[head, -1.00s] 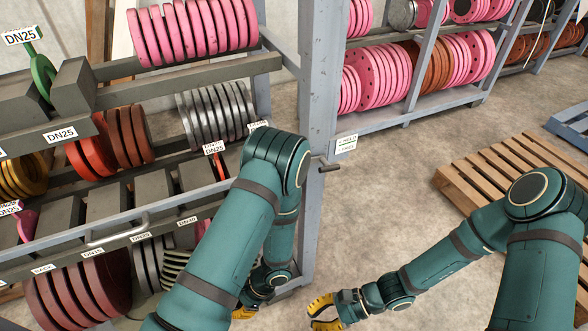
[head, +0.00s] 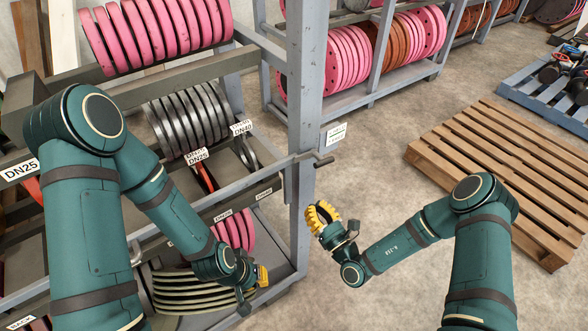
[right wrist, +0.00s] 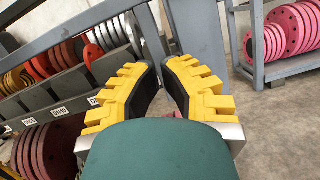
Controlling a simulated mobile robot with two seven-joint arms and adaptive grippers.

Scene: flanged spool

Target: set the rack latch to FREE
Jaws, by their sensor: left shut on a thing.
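The rack latch (head: 322,161) is a small dark lever on the grey upright post of the rack in the head view. A small white label (head: 333,136) hangs just above it; its writing is too small to read. My right gripper (head: 322,215) is below the latch, apart from it, with yellow fingers pointing up. In the right wrist view its two fingers (right wrist: 163,90) stand apart with nothing between them. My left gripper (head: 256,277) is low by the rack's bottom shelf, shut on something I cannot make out. The latch cannot be made out in the right wrist view.
The rack post (head: 304,110) stands between my two arms. Pink discs (head: 160,30), grey discs (head: 190,118) and other flanges fill the rack on the left. A wooden pallet (head: 490,170) lies on the floor at right. The floor between post and pallet is clear.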

